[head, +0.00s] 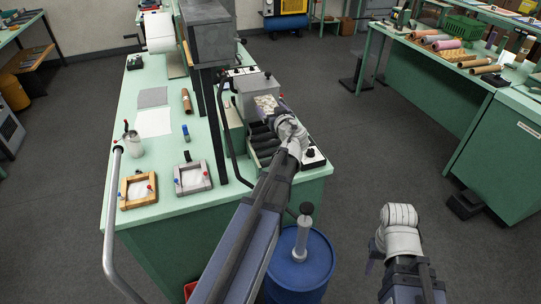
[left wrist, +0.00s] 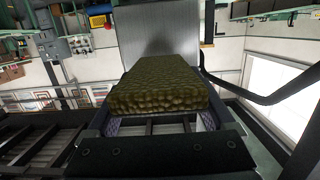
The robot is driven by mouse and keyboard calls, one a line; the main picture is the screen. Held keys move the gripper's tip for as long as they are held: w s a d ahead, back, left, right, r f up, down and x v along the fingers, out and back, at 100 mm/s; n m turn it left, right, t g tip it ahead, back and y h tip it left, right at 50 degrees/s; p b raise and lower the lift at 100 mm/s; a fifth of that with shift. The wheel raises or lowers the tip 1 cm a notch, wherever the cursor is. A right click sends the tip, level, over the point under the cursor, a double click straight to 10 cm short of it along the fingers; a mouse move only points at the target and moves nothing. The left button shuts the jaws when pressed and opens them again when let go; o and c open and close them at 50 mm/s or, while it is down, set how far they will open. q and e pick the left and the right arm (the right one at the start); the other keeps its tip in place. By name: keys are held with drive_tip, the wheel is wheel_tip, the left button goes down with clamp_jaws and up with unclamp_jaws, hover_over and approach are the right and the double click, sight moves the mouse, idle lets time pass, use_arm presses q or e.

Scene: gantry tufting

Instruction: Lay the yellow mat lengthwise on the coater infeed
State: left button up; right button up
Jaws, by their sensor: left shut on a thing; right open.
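The yellow mat (left wrist: 155,85) is an olive, bumpy slab in the left wrist view, between the fingers of my left gripper (left wrist: 160,122). In the head view the mat (head: 266,103) shows as a small pale patterned patch at the tip of my left gripper (head: 277,110), which is shut on it. The mat is above or near the coater infeed (head: 263,146), a row of dark rollers; contact cannot be told. My arm hides part of the infeed. My right gripper (head: 399,232) is open and empty, low over the floor at the right.
The coater's grey housing (head: 257,87) stands just behind the mat. A dark post and a curved black hose rise left of the rollers. A blue drum (head: 300,268) stands in front.

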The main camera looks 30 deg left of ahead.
use_arm(q)
wheel_tip(320, 180, down, 17)
drive_tip(key=b, duration=1.5)
drive_tip(key=shift+r, duration=0.2)
drive_tip(key=shift+f+b, duration=0.25)
drive_tip(key=shift+b, duration=0.1)
drive_tip(key=o, duration=1.1)
drive_tip(key=shift+r, duration=0.25)
drive_tip(key=p+v, duration=0.1)
drive_tip(key=v, duration=0.6)
drive_tip(key=shift+s+d+p, duration=0.15)
drive_tip(key=shift+s+p, duration=0.1)
drive_tip(key=shift+p, duration=0.05)
